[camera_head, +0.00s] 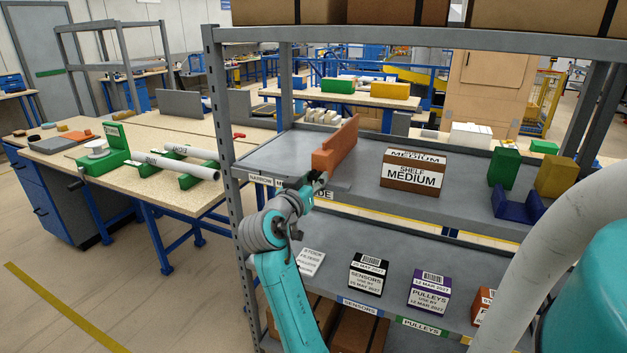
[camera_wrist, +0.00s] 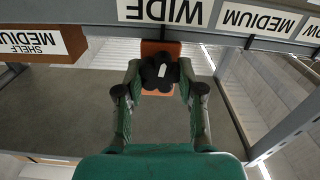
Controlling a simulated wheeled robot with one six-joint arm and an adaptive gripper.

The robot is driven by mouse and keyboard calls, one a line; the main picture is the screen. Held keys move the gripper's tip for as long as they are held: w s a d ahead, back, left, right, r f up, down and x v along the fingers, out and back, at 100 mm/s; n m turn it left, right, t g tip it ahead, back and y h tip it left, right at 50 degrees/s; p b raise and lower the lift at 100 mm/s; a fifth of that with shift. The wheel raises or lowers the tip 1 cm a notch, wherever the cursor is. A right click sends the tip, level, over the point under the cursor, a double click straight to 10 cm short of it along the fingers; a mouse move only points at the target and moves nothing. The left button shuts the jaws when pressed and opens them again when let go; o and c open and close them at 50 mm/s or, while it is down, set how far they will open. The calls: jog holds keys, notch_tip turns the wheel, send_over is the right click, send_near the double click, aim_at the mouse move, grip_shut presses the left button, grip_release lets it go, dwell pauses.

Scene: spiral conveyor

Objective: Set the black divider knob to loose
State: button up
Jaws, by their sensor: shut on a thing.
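The black divider knob (camera_wrist: 151,76) is a lobed black knob with a white mark on it, in the middle of the wrist view. It sits on the front of the orange divider (camera_head: 340,145), whose orange end (camera_wrist: 173,50) shows behind the knob. The divider stands upright on the upper shelf in the head view. My gripper (camera_wrist: 160,74) has one finger on each side of the knob and is shut on it. In the head view my gripper (camera_head: 318,183) is at the divider's front end and hides the knob. No loose or tight marking is legible.
The shelf front carries labels, with the WIDE label (camera_wrist: 165,10) beside the knob. A SHELF MEDIUM box (camera_head: 412,174) stands right of the divider. A grey rack post (camera_head: 222,130) is at the left. Labelled boxes, including a SENSORS box (camera_head: 368,274), stand on the lower shelf.

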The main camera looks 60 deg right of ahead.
jog(key=n, duration=0.5)
jog(key=shift+n, duration=0.3)
jog(key=n, duration=0.4)
jog(key=shift+w, duration=0.1)
jog(key=n, duration=0.5)
jog(key=shift+f, duration=0.1)
jog(key=n, duration=0.4)
jog(key=shift+n, duration=0.3)
jog(key=n, duration=0.4)
jog(key=shift+f, duration=0.1)
jog(key=n, duration=0.9)
jog(key=shift+n, duration=0.3)
jog(key=n, duration=0.4)
jog(key=shift+f+n, duration=0.1)
jog(key=shift+n, duration=0.3)
